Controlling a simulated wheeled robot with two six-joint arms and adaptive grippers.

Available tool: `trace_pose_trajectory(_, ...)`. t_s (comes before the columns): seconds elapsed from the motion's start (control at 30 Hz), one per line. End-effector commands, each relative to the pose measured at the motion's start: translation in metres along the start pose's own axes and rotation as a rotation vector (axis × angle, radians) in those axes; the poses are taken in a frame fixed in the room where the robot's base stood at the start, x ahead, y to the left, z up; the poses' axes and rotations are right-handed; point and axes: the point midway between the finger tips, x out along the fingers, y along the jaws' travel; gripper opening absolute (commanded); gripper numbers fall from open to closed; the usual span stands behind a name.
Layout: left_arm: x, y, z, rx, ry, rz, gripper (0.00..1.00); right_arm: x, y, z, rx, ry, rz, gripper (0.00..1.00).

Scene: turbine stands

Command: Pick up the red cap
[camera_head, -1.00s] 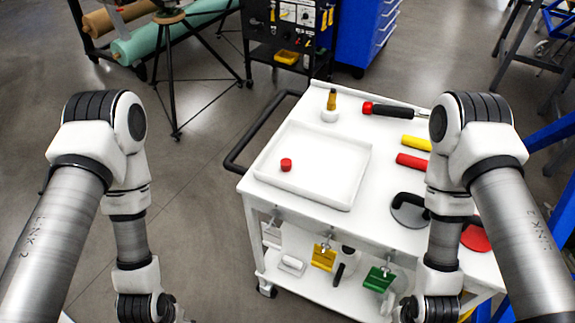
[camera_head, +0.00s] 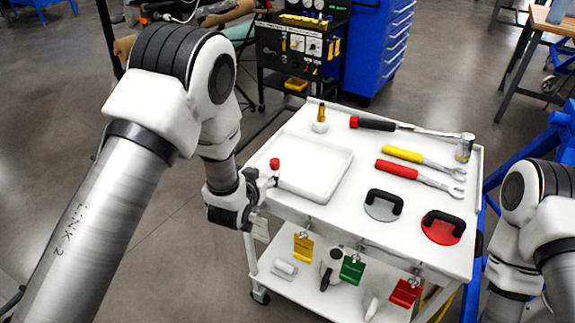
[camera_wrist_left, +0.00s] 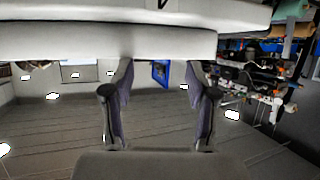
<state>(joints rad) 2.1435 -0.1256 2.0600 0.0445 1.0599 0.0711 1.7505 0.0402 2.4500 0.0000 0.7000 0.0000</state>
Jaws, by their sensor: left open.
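The red cap (camera_head: 274,164) shows small and bright in the head view, at the left side of the white tray (camera_head: 308,198) on the cart. My left gripper (camera_head: 264,183) is at the cart's left edge, just below the cap in the picture. It is small there, and its gap to the cap cannot be judged. In the left wrist view its two fingers (camera_wrist_left: 160,78) stand apart with nothing between them, below a pale edge. The cap does not show in that view. My right arm is at the right, its gripper out of view.
Coloured tags hang at the front.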

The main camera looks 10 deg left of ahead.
Motion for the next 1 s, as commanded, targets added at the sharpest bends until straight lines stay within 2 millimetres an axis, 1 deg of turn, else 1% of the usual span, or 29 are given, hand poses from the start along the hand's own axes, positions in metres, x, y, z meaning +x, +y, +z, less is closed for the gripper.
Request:
trace_pose_trajectory(0.03,0.001,0.001,-0.007,0.001,0.017,0.002,0.57,0.0,0.0,0.0,0.0,0.001,0.0,0.4)
trace_pose_trajectory(0.1,0.002,0.002,-0.013,0.001,0.031,0.003,0.57,0.0,0.0,0.0,0.0,0.0,0.0,0.4)
trace_pose_trajectory(0.2,0.003,0.003,-0.015,0.002,0.037,0.004,0.57,0.0,0.0,0.0,0.0,0.0,0.0,0.4)
trace_pose_trajectory(0.27,0.008,0.003,-0.015,0.001,0.036,0.004,0.57,-0.001,0.0,0.0,0.0,0.0,0.0,0.4)
trace_pose_trajectory(0.47,0.033,0.002,-0.015,0.002,0.036,0.004,0.57,-0.005,0.0,0.0,0.0,-0.001,0.0,0.4)
trace_pose_trajectory(0.57,0.048,0.0,-0.014,0.001,0.035,0.004,0.57,-0.011,0.0,0.0,0.0,0.0,0.0,0.4)
trace_pose_trajectory(0.63,0.061,-0.002,-0.013,0.001,0.035,0.004,0.57,-0.014,0.0,0.0,0.0,0.0,0.0,0.4)
trace_pose_trajectory(0.73,0.076,-0.001,-0.013,0.002,0.035,0.004,0.57,-0.015,0.0,0.0,0.0,0.0,0.0,0.4)
trace_pose_trajectory(0.8,0.081,-0.001,-0.013,0.002,0.035,0.004,0.57,-0.015,0.0,0.0,0.0,0.0,0.0,0.4)
trace_pose_trajectory(0.97,0.081,-0.001,-0.012,0.002,0.034,0.004,0.57,-0.014,0.0,0.0,0.0,0.0,0.0,0.4)
trace_pose_trajectory(1.0,0.081,-0.001,-0.012,0.002,0.034,0.004,0.47,-0.014,0.0,0.0,0.0,-0.001,0.0,0.4)
